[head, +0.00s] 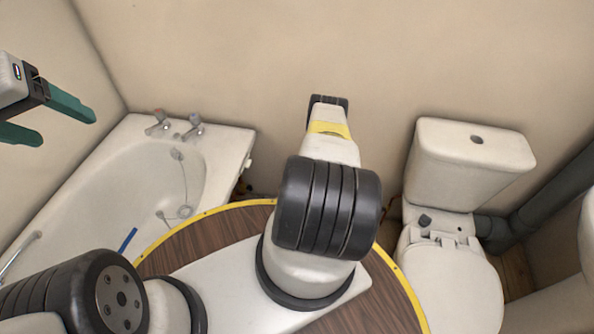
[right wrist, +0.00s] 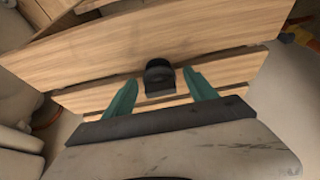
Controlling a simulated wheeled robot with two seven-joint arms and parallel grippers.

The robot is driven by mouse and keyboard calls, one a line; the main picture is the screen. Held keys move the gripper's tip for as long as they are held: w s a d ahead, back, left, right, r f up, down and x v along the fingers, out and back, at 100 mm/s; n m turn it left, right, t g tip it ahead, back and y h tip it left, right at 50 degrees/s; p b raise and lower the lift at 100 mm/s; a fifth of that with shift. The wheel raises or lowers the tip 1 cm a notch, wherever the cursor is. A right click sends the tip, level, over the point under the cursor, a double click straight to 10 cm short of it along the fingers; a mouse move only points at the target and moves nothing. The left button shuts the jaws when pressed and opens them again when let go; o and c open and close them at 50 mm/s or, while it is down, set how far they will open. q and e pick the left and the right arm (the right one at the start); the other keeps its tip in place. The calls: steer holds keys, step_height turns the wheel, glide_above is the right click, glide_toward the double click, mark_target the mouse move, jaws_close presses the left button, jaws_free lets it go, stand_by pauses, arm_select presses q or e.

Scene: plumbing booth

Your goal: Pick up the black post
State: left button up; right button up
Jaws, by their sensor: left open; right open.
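In the right wrist view a short black post (right wrist: 159,77) with a rounded top shows against light wooden slats. My right gripper (right wrist: 161,86) is open, with one teal finger on each side of the post in the picture. I cannot tell how far the post is beyond the fingertips; no contact shows. In the head view my right gripper is hidden behind its own arm, and this post is not seen. My left gripper (head: 68,128) is open and empty at the upper left, above the bathtub side and far from the post.
A white bathtub (head: 225,145) with taps (head: 190,128) stands at the left, and a blue strip (head: 128,240) lies in it. A white toilet (head: 470,165) stands at the right beside a dark grey pipe (head: 545,205). Wooden slats (right wrist: 225,72) cross the right wrist view.

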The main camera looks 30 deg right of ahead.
steer(key=shift+w+d+f, duration=0.1)
steer(key=shift+w+f, duration=0.05)
steer(key=shift+f, duration=0.3)
steer(key=c, duration=1.4)
steer(key=shift+r, duration=0.15)
